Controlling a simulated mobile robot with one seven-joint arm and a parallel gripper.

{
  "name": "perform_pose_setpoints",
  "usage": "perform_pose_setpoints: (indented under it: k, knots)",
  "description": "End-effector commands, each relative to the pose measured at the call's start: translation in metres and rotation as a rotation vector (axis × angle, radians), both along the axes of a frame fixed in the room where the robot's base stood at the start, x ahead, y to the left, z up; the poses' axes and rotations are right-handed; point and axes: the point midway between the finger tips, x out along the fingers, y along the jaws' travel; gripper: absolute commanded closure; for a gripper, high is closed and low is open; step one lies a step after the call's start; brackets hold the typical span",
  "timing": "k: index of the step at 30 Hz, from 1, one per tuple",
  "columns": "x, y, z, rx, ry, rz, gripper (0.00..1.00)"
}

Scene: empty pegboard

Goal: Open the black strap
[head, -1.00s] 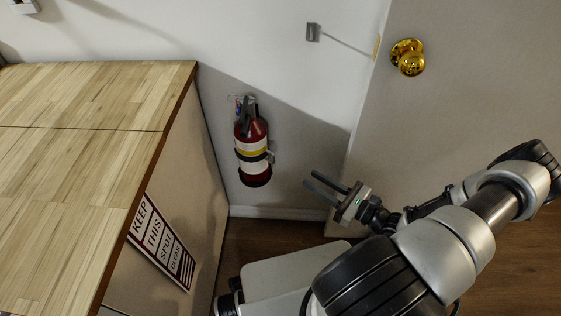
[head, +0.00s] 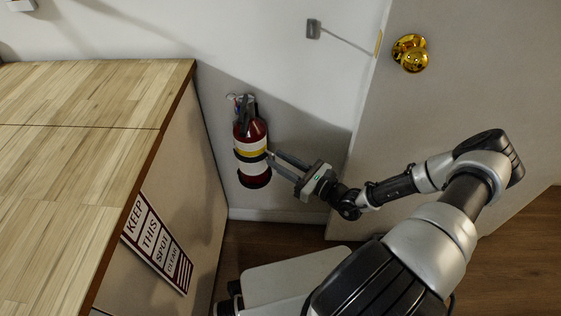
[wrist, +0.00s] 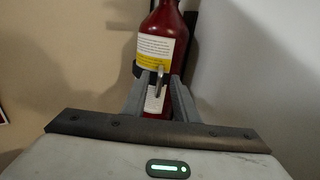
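A red fire extinguisher (head: 251,134) hangs on the wall beside the wooden counter; it also shows in the wrist view (wrist: 163,22). A black strap (head: 249,157) goes around its body below the yellow label band. In the wrist view a small metal latch (wrist: 160,78) stands out at the front of the strap (wrist: 138,69), between my fingers. My gripper (head: 272,160) reaches in from the right, its fingertips at the strap's right side. The fingers are apart, one on each side of the latch. Whether they touch the strap or latch I cannot tell.
The wooden counter (head: 90,150) stands close on the left, with a "keep this spot clear" sign (head: 157,243) on its side. A door (head: 470,90) with a brass knob (head: 410,53) is at the right. The floor below the extinguisher is open.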

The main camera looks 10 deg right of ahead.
Motion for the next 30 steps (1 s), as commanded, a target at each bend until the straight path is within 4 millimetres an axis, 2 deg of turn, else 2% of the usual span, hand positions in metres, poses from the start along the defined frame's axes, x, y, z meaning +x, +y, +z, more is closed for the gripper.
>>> perform_pose_setpoints:
  k: [2,6,7,30]
  knots:
    - [-0.0001,-0.0002,0.0,0.0,0.0,0.0,0.73]
    - [-0.0002,-0.0004,0.0,0.0,0.0,0.0,0.97]
    - [-0.0002,-0.0004,-0.0001,0.0,0.0,0.0,1.0]
    - [-0.0003,-0.001,-0.0001,0.0,0.0,-0.001,1.0]
